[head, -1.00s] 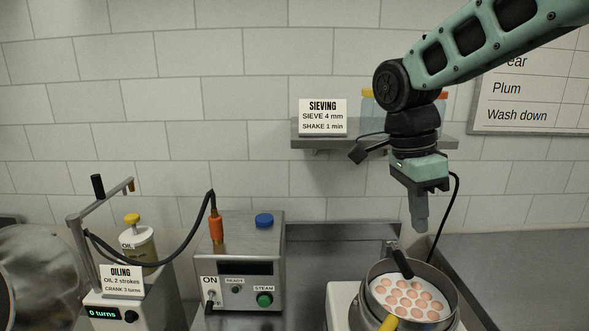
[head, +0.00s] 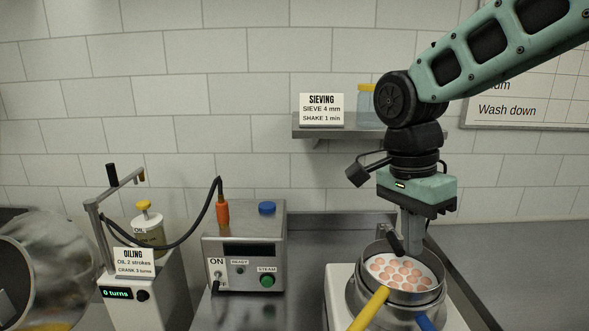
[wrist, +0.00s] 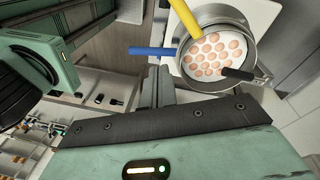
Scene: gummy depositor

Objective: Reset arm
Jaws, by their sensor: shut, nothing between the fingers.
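My gripper (head: 412,238) points straight down with its fingers together and nothing between them. In the head view its tips are just behind and above the rim of a metal pan (head: 362,287). The pan holds several pinkish-orange round pieces on a white surface (head: 374,268). In the wrist view the shut fingers (wrist: 165,88) are beside the pan (wrist: 250,45), apart from it in the picture. The gap in depth is hard to tell. A yellow handle (head: 369,309) and a blue handle (head: 424,321) stick out at the pan's front.
A steam box (head: 243,262) stands left of the pan. Farther left are an oiling unit (head: 145,300) with a crank and a metal drum (head: 45,265). A wall shelf (head: 340,131) with a sieving sign and a jar is behind my arm. The counter at right (head: 510,270) is clear.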

